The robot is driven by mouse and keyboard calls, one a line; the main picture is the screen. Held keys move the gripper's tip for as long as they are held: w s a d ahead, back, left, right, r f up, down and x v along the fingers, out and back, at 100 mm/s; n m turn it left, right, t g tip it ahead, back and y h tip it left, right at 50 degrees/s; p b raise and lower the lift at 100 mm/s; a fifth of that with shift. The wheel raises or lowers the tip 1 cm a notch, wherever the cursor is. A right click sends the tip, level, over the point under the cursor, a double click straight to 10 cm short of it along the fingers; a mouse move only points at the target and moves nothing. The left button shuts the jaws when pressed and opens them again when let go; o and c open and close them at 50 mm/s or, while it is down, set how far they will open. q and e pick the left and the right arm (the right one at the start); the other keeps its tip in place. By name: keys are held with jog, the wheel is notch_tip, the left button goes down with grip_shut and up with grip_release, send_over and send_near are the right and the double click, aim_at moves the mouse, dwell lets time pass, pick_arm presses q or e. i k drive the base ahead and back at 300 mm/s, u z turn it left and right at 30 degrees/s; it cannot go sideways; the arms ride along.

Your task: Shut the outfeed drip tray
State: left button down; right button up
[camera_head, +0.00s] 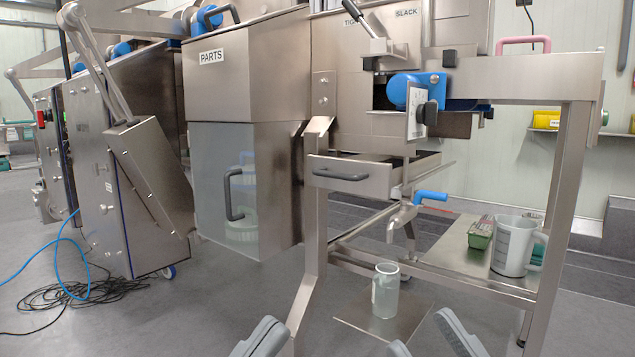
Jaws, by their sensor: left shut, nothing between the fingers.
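The outfeed drip tray (375,179) is a shallow steel drawer under the outfeed end of the machine. It stands pulled out, with its inside showing behind the front panel. A dark bar handle (340,175) is on its front. My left gripper (262,336) shows at the bottom edge, shut and empty, below and in front of the tray and apart from it. My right gripper (428,343) is at the bottom edge further right, its fingers apart with nothing seen between them, also well below the tray.
A blue-handled tap (403,215) hangs below the tray, over a clear jug (385,290) on a floor plate. A steel frame leg (312,240) stands left of the tray. A lower shelf (465,262) holds a grey pitcher (514,246) and a green box (481,233). Cables (75,290) lie on the floor at left.

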aim_at(370, 175)
jog(key=z, duration=0.65)
jog(key=i, duration=0.95)
jog(key=u, duration=0.65)
